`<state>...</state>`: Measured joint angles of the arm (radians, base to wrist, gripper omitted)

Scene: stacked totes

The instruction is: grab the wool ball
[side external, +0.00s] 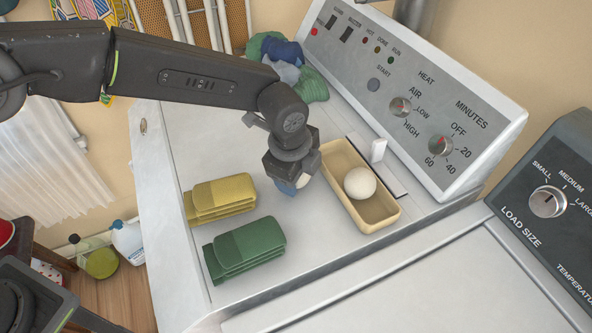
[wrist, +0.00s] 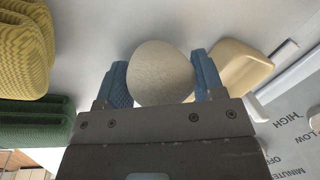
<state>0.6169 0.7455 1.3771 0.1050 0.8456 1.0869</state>
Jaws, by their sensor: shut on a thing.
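A pale wool ball (wrist: 161,75) sits between the two blue fingers of my gripper (wrist: 162,82) in the wrist view, with a finger at each side. My gripper (side external: 291,188) is shut on it. In the side view the gripper is over the white dryer top, left of a tan tray, and hides nearly all of this ball; only a pale sliver shows. A second white wool ball (side external: 360,183) lies in the tan tray (side external: 384,222). I cannot tell whether the held ball touches the dryer top.
The tan tray also shows in the wrist view (wrist: 243,72). Folded yellow cloths (side external: 222,196) and folded green cloths (side external: 246,246) lie left of and below the gripper. A crumpled pile of coloured cloths (side external: 288,62) lies behind. The dryer's control panel (side external: 425,95) rises behind the tray.

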